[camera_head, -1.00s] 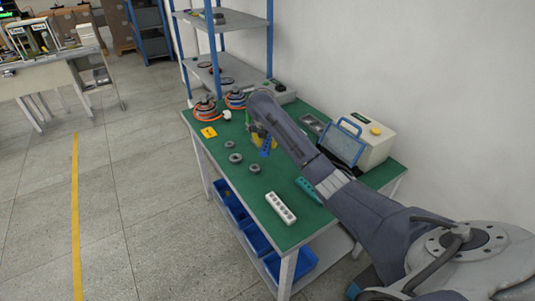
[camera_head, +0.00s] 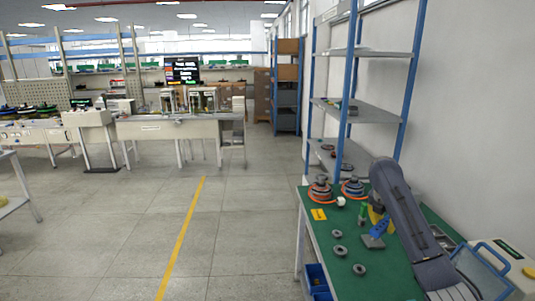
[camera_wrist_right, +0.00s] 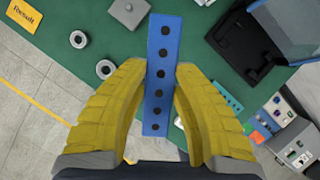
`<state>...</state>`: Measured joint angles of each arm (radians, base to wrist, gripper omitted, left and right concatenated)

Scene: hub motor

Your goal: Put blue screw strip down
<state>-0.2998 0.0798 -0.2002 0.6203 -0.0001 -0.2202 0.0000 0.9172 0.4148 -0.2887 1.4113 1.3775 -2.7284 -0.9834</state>
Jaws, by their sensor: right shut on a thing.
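The blue screw strip (camera_wrist_right: 158,75) is a long flat bar with a row of dark holes. In the right wrist view it stands lengthwise between the yellow fingers of my right gripper (camera_wrist_right: 160,72), which is shut on it. In the head view my right gripper (camera_head: 377,218) is over the green table (camera_head: 388,276), with the blue strip (camera_head: 379,228) slanting below its fingers. The gap between strip and table cannot be judged exactly. My left gripper is not in view.
A grey square block (camera_head: 373,242) lies beside the strip. Grey rings (camera_head: 340,250) and a yellow card (camera_head: 319,214) lie to the left. A case with a blue handle (camera_head: 482,268) stands right. A teal strip (camera_wrist_right: 228,97) shows in the wrist view. Shelving (camera_head: 365,108) stands behind.

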